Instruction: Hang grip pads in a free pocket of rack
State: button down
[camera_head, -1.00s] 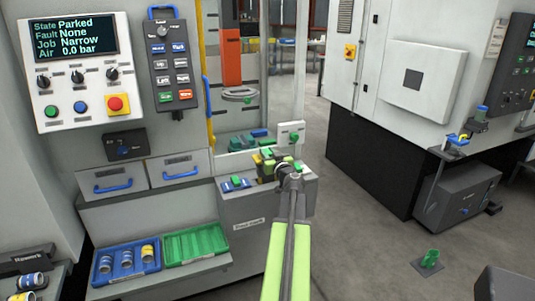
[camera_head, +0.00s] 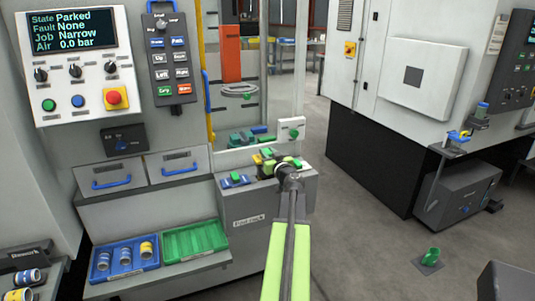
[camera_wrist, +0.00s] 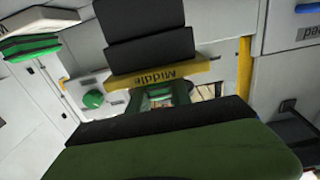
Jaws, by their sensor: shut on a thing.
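My gripper (camera_head: 270,167) is shut on grip pads (camera_head: 257,159) at the top of the pad rack (camera_head: 248,221), the grey box at centre. The wrist view shows the held pads (camera_wrist: 170,75) as black blocks with a yellow strip marked "Middle", upside down. A dark green and black part (camera_wrist: 175,150) fills the foreground there. A blue piece with a green top (camera_head: 236,180) sits on the rack's left part. My wrist and arm hide much of the rack's right part, so I cannot tell whether the held pads touch the rack or which pocket lies below.
A clear guard panel and a white plate with a green button (camera_head: 291,129) stand behind the rack. Blue (camera_head: 125,268) and green (camera_head: 195,241) trays are on a shelf to the left. A green cup (camera_head: 432,255) stands on the floor at right, with open floor around it.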

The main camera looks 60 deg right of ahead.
jog(key=shift+f+b, duration=1.7)
jog(key=shift+f, duration=0.25)
jog(key=shift+f, duration=0.1)
jog(key=shift+f+b, duration=1.95)
jog(key=shift+b, duration=0.1)
jog(key=c, duration=1.1)
grip_release()
jog(key=shift+a, duration=0.15)
